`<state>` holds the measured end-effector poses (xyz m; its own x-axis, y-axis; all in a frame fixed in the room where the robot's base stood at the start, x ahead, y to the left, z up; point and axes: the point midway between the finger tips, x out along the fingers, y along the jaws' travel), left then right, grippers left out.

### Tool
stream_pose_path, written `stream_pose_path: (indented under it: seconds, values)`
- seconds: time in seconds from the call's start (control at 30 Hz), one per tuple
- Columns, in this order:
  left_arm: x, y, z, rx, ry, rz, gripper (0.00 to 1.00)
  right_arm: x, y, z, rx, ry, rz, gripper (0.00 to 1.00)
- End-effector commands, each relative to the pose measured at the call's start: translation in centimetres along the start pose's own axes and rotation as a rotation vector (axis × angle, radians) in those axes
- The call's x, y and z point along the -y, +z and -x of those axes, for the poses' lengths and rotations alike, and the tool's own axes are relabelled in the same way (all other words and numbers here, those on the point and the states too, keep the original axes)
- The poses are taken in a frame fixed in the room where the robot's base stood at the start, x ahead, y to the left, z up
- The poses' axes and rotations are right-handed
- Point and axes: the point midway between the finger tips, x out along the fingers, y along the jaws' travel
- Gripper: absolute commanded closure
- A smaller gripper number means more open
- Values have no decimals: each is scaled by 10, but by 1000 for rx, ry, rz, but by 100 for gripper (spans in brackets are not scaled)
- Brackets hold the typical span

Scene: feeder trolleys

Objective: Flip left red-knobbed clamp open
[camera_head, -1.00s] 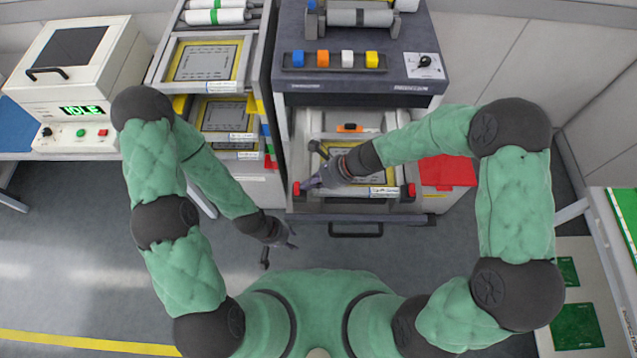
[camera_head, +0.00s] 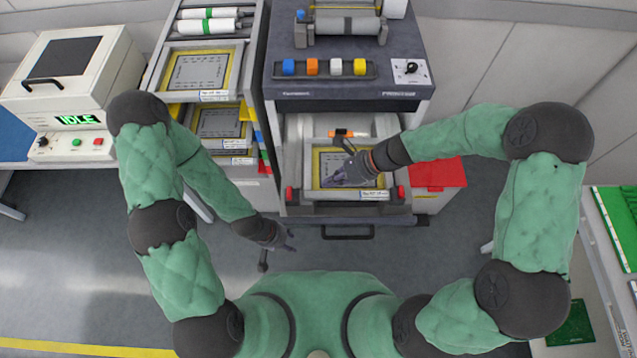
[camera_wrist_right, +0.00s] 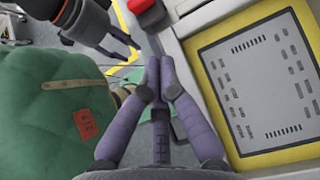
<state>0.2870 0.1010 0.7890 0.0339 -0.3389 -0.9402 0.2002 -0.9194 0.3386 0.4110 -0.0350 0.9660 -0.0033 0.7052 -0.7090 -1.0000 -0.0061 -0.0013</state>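The left red-knobbed clamp (camera_head: 289,194) is at the front left corner of the pulled-out drawer frame. Its red knob also shows at the top of the right wrist view (camera_wrist_right: 150,14). My right gripper (camera_head: 330,182) is over the drawer's left front part, right of the left knob and apart from it. In the right wrist view its purple fingertips (camera_wrist_right: 160,62) are together with nothing visible between them. My left gripper (camera_head: 290,241) hangs low in front of the trolley, its fingers apart and empty. The clamp's lever position is too small to tell.
The right red knob (camera_head: 402,192) is at the drawer's other front corner. A framed stencil (camera_wrist_right: 265,85) with a yellow border lies in the drawer. A black handle (camera_head: 347,233) sticks out below. A red bin (camera_head: 437,173) stands at right. The floor in front is free.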

Motion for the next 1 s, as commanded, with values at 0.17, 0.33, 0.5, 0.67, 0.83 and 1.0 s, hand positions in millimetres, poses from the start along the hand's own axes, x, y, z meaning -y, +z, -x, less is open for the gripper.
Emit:
stream_pose_path:
  seconds: [0.17, 0.33, 0.5, 0.67, 0.83, 1.0]
  values:
    - [-2, 0, 5, 0, 0, -1, 60, 0, 0, 23, 0, -2, -2, 100]
    - [-2, 0, 6, 0, 0, -1, 60, 0, 0, 31, 0, 1, -1, 100]
    - [-2, 0, 6, 0, 0, -1, 60, 0, -1, 31, 0, 1, -1, 100]
    - [-2, 0, 6, 0, 0, -1, 60, 0, -1, 31, 0, 1, -1, 100]
    - [-2, 0, 6, 0, 0, -1, 60, 0, 0, 31, 0, 1, -1, 100]
    - [-2, 0, 6, 0, 0, -1, 60, 0, 0, 31, 0, 1, -1, 100]
